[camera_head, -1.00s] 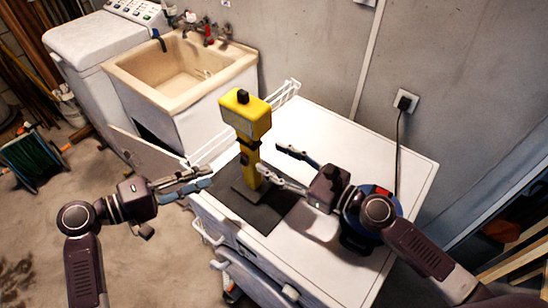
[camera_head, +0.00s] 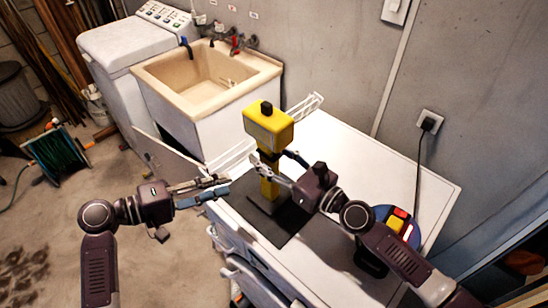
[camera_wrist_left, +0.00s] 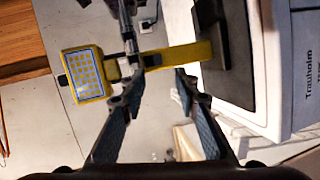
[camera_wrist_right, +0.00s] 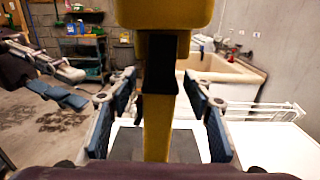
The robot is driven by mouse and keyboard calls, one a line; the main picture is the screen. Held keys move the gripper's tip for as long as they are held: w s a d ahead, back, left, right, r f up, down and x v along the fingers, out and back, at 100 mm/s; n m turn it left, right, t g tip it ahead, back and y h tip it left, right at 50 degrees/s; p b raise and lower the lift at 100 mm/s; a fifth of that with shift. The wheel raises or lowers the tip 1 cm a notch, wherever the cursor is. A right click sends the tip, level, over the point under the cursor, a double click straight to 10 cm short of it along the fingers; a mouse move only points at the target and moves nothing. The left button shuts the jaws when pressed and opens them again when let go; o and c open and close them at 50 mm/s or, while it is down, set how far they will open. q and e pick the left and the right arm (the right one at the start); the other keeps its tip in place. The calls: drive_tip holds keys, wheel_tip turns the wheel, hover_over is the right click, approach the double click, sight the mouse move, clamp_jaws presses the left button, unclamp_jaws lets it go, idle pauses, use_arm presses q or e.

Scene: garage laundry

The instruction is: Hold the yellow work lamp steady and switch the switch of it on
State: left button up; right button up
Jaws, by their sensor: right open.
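The yellow work lamp (camera_head: 268,126) stands upright on a dark base on the white worktop, with a black knob (camera_head: 267,107) on top of its head. My right gripper (camera_head: 266,170) is open at the lamp's post; in the right wrist view the post (camera_wrist_right: 157,125) stands between its spread fingers, with gaps visible. My left gripper (camera_head: 229,187) is open and empty, left of the post and apart from it. The left wrist view shows the lamp head's dotted panel (camera_wrist_left: 86,74); I cannot tell whether it is lit. I cannot make out the switch for certain.
A dark mat (camera_head: 275,228) lies under the lamp on the white worktop (camera_head: 370,185). A blue, red and yellow item (camera_head: 398,222) sits behind my right forearm. A sink (camera_head: 205,75) and washing machine stand at the back left. A wire rack is behind the lamp.

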drive_tip(key=shift+c, duration=0.4)
clamp_jaws()
use_arm(q)
drive_tip(key=shift+s+a+y, duration=0.1)
drive_tip(key=shift+s+y, duration=0.15)
drive_tip(key=shift+y, duration=0.05)
drive_tip(key=c, duration=0.6)
drive_tip(key=shift+s+a+r+n+y, duration=0.1)
drive_tip(key=shift+s+a+n+y, duration=0.05)
drive_tip(key=shift+s+n+y, duration=0.2)
clamp_jaws()
drive_tip(key=s+r+n+t+y, duration=0.1)
drive_tip(key=s+r+n+y, duration=0.2)
drive_tip(key=s+r, duration=0.1)
drive_tip(key=shift+s+a+r+n+t, duration=0.2)
drive_tip(key=shift+n+t, duration=0.15)
drive_tip(key=shift+t, duration=0.05)
